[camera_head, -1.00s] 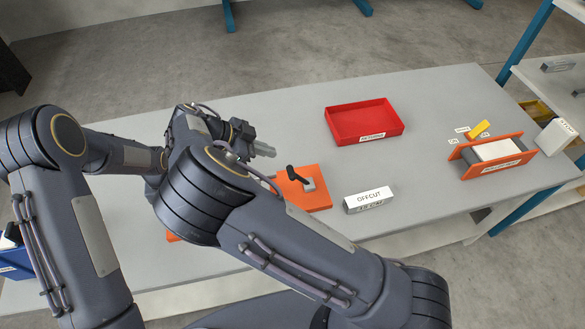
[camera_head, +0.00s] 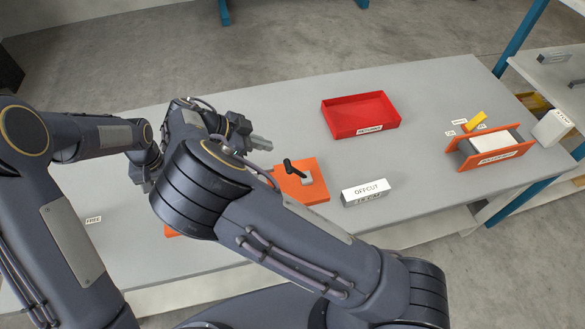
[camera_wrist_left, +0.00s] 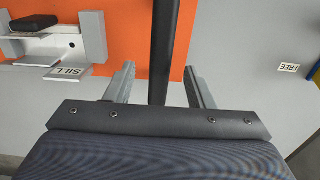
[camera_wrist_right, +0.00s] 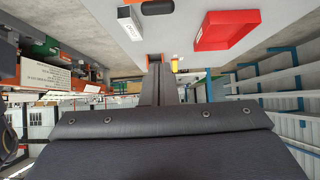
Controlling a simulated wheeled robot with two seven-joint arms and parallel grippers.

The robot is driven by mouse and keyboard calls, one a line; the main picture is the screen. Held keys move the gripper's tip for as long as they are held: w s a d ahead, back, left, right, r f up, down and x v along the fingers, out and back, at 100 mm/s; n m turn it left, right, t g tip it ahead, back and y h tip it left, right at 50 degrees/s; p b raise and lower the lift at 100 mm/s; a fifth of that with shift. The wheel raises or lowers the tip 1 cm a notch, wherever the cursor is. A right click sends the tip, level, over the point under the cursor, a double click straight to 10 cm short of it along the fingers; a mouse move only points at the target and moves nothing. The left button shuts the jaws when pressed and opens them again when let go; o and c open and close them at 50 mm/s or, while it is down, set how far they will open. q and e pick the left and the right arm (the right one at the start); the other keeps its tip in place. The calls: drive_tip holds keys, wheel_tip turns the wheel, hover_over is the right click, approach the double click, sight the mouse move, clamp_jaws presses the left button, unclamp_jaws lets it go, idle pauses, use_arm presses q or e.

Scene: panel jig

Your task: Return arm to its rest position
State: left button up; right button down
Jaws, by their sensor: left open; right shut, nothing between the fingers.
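My right gripper (camera_head: 262,143) is shut and empty, held above the table behind the orange base plate (camera_head: 312,187). Its closed fingers also show in the right wrist view (camera_wrist_right: 160,84). My left gripper (camera_wrist_left: 157,85) is open in the left wrist view, above an orange surface. A dark upright bar (camera_wrist_left: 163,45) shows between its fingers; I cannot tell whether they touch it. In the head view the left fingers are hidden behind my right arm. A black-handled clamp (camera_head: 298,171) stands on the orange plate.
A red tray (camera_head: 352,132), a white OFFCUT block (camera_head: 366,194) and an orange-sided holder (camera_head: 463,158) sit on the grey table (camera_head: 280,100). A FREE label (camera_head: 93,220) lies at the left, and a white part with a SILL label (camera_wrist_left: 68,73) shows in the left wrist view.

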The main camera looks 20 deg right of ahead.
use_arm(q)
drive_tip(key=shift+r, duration=2.15)
drive_tip(key=s+a+r+n+t+h+b, duration=0.1)
drive_tip(key=s+a+r+t+h+b, duration=0.15)
drive_tip(key=s+r, duration=1)
use_arm(e)
drive_tip(key=s+d+r+n+g+y, duration=0.1)
drive_tip(key=s+d+r+n+y, duration=0.1)
drive_tip(key=s+d+n+y, duration=0.3)
drive_tip(key=s+d+r+n+g+y, duration=0.1)
drive_tip(key=s+d+r+n+y, duration=0.1)
drive_tip(key=s+d+y, duration=0.55)
use_arm(q)
drive_tip(key=s+d+t+h+b, duration=0.1)
drive_tip(key=s+d+t+b, duration=0.1)
drive_tip(key=s, duration=1.2)
drive_tip(key=shift+s+d+f+n+t, duration=0.2)
drive_tip(key=shift+d+f+n+t, duration=0.15)
drive_tip(key=shift+d+t, duration=0.2)
use_arm(e)
drive_tip(key=s+d+r+n+t+y, duration=0.1)
drive_tip(key=s+d+r+n+t, duration=0.1)
drive_tip(key=s+n+t, duration=0.5)
drive_tip(key=shift+s+r+n+t, duration=0.4)
drive_tip(key=shift+s+n, duration=0.8)
drive_tip(key=shift+s, duration=2.2)
